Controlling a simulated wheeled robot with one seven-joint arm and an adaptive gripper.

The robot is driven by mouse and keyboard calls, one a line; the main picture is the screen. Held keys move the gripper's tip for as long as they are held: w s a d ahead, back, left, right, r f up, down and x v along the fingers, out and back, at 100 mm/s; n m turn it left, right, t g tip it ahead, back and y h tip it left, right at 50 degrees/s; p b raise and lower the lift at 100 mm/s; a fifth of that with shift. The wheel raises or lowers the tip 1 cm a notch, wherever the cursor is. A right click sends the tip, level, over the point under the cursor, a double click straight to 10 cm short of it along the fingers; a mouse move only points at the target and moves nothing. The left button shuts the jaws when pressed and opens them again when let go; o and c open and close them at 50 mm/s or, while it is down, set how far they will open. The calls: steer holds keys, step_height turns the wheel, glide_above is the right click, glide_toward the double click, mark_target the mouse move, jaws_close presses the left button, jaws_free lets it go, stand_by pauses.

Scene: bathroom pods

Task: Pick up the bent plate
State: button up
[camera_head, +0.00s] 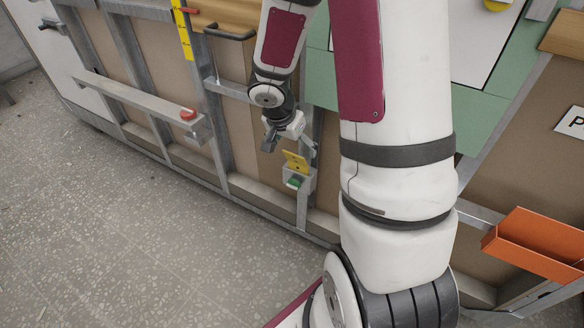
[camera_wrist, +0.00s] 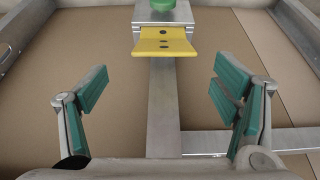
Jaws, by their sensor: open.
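The bent plate (camera_head: 296,161) is yellow and sits at a small grey metal block on the frame, seen in the head view. In the wrist view the bent plate (camera_wrist: 165,42) shows two dark holes and a bend along its lower edge. My gripper (camera_head: 290,146) is close to the plate in the head view. In the wrist view my gripper (camera_wrist: 160,88) has its green-padded fingers spread wide, with nothing between them but the metal upright behind. The plate lies beyond the fingertips, near the centre line, apart from both fingers.
A metal upright (camera_wrist: 163,105) runs behind the gap between my fingers. A ledge with a red round part (camera_head: 188,114) is left; an orange tray (camera_head: 535,243) is right. The floor (camera_head: 120,230) is clear.

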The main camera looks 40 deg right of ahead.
mark_target(297, 162)
steer(key=b+x, duration=0.1)
steer(key=x, duration=0.3)
steer(key=shift+f, duration=0.2)
steer(key=shift+a+b+x, duration=0.15)
steer(key=shift+b+x, duration=0.35)
steer(key=shift+x, duration=0.85)
steer(key=shift+a+b+x, duration=0.15)
steer(key=shift+b+x, duration=0.35)
steer(key=shift+x, duration=0.8)
steer(key=shift+w, duration=0.1)
steer(key=shift+c, duration=0.3)
steer(key=c, duration=1.5)
steer(key=shift+c, duration=0.2)
steer(key=shift+r, duration=0.1)
